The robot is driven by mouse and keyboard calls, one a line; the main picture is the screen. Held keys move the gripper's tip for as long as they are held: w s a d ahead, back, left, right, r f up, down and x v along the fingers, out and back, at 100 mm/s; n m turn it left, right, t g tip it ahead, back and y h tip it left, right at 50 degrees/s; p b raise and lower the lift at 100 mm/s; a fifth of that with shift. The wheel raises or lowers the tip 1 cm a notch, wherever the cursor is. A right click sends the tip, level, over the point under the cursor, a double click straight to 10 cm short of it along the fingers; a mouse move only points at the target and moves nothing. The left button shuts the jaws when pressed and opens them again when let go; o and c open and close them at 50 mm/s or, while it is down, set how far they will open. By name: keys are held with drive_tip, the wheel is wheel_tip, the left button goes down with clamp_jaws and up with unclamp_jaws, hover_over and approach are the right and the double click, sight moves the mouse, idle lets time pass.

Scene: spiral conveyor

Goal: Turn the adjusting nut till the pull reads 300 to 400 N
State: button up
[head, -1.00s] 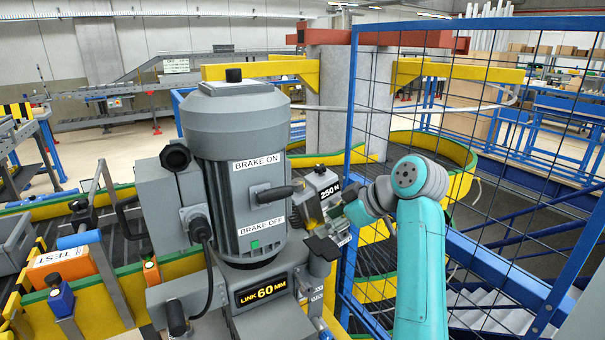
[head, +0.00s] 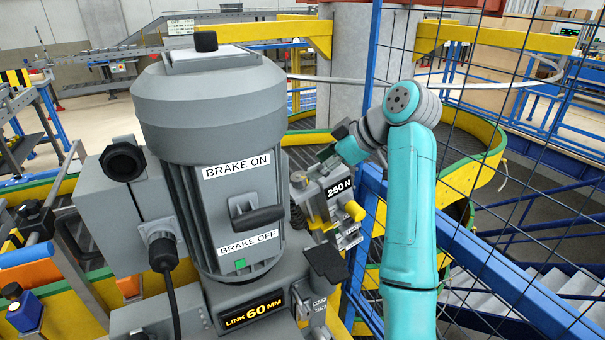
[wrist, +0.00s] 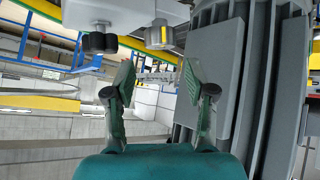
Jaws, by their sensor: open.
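The pull readout (head: 339,187) shows 250 N on a small grey housing right of the big grey motor (head: 225,130). A small round metal nut-like part (head: 300,181) sits at the housing's left, beside the motor; I cannot tell for sure that it is the adjusting nut. My gripper (head: 320,162) is just above and behind the housing. In the wrist view my gripper (wrist: 158,80) is open and empty. Past its fingertips are a grey round part with a yellow mark (wrist: 160,37) and a black knob (wrist: 100,42), both apart from the fingers.
The motor's ribbed side stands close to my gripper's right finger in the wrist view. A brake lever (head: 258,217) sits between BRAKE ON and BRAKE OFF labels. A LINK 60 MM display (head: 254,312) is below. A blue mesh guard (head: 480,170) stands at right.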

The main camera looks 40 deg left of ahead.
sight(300, 177)
drive_tip(key=x, duration=0.7)
drive_tip(key=c, duration=0.9)
drive_tip(key=shift+o, duration=0.2)
drive_tip(key=m+t, duration=0.2)
drive_tip(key=shift+s+f+m+t+y, duration=0.15)
drive_tip(key=shift+m+t+y, duration=0.15)
drive_tip(key=shift+t, duration=0.1)
drive_tip(key=shift+m+t, duration=0.7)
drive_tip(key=shift+m, duration=0.2)
drive_tip(key=o, duration=0.9)
drive_tip(key=shift+c, duration=0.2)
